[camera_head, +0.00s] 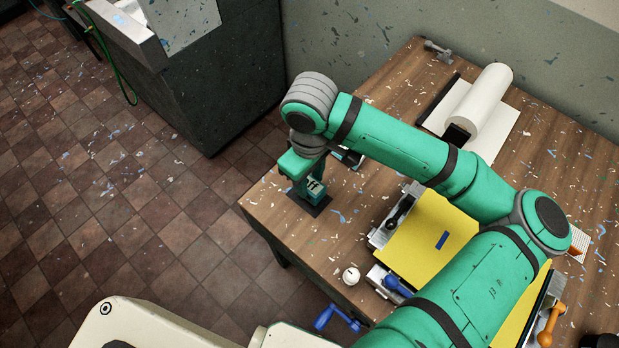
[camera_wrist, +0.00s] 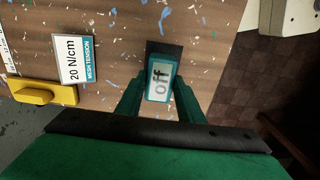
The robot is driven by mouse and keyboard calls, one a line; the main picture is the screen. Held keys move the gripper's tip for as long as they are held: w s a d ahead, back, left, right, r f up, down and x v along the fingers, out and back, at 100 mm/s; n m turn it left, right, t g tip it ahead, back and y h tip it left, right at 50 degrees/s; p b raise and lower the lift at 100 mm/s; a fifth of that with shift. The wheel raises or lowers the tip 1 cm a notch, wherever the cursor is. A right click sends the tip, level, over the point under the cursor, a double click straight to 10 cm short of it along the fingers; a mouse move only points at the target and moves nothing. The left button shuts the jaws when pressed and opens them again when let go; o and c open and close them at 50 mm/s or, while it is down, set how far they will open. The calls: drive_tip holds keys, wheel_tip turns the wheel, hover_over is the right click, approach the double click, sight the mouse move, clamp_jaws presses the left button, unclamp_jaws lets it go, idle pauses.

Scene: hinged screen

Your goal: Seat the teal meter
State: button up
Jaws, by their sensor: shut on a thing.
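The teal meter (camera_wrist: 152,92) is between the fingers of my gripper (camera_wrist: 160,98) in the wrist view. Its light display reads "off". A dark flat pad (camera_wrist: 164,48) shows under and just beyond the meter. In the head view the teal meter (camera_head: 316,186) is at the table's left corner, over the dark pad (camera_head: 305,206). My gripper (camera_head: 308,178) is shut on it, partly hidden by my wrist. I cannot tell whether the meter touches the pad.
A card reading "20 N/cm" (camera_wrist: 75,58) and a yellow-handled thing (camera_wrist: 45,92) lie beside it in the wrist view. The table edge is close.

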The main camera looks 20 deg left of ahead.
drive_tip(key=shift+s+d, duration=0.1)
drive_tip(key=shift+d, duration=0.05)
drive_tip(key=shift+s+a+f, duration=0.1)
drive_tip(key=shift+s+a, duration=0.05)
drive_tip(key=shift+a, duration=0.15)
drive_tip(key=shift+f, duration=0.1)
drive_tip(key=shift+d+f, duration=0.15)
drive_tip(key=shift+f, duration=0.3)
drive_tip(key=o, duration=1.2)
drive_tip(key=shift+o, duration=0.2)
